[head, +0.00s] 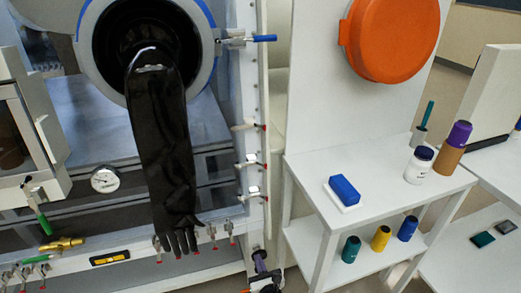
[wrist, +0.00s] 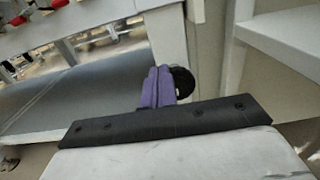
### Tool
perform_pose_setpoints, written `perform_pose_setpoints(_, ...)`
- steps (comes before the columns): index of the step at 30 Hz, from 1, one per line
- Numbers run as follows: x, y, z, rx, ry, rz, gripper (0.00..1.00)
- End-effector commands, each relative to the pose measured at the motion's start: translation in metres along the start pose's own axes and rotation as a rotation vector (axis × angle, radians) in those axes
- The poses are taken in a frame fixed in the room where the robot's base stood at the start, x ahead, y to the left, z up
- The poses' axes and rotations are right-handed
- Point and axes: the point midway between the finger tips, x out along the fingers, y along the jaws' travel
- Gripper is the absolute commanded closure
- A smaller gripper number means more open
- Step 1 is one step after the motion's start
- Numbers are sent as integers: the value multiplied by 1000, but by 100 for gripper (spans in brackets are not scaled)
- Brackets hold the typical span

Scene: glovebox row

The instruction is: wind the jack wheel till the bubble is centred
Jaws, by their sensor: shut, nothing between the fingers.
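My gripper (head: 261,262) is low in the head view, beside the bottom right corner of the glovebox frame. In the wrist view its purple fingers (wrist: 159,87) are together and hold nothing. A dark round part (wrist: 182,82), which looks like the jack wheel or its knob, shows just behind and right of the fingertips. The fingers partly cover it, and I cannot tell whether they touch it. A yellow spirit level (head: 110,258) in a black body lies on the lower ledge at the left. Its bubble is too small to read.
A black glove (head: 165,150) hangs from the round port. A dial gauge (head: 105,180) and several red-tipped clamps line the frame. A white shelf unit (head: 310,160) stands right, with a blue block (head: 344,190) and bottles; its leg is near my gripper.

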Motion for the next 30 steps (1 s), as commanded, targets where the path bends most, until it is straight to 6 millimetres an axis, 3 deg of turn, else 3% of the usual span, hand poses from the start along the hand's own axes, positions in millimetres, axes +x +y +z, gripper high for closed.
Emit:
perform_pose_setpoints(9, 20, 0, -1, -1, 1, 0, 100)
perform_pose_setpoints(30, 20, -2, -4, -1, 1, 0, 100)
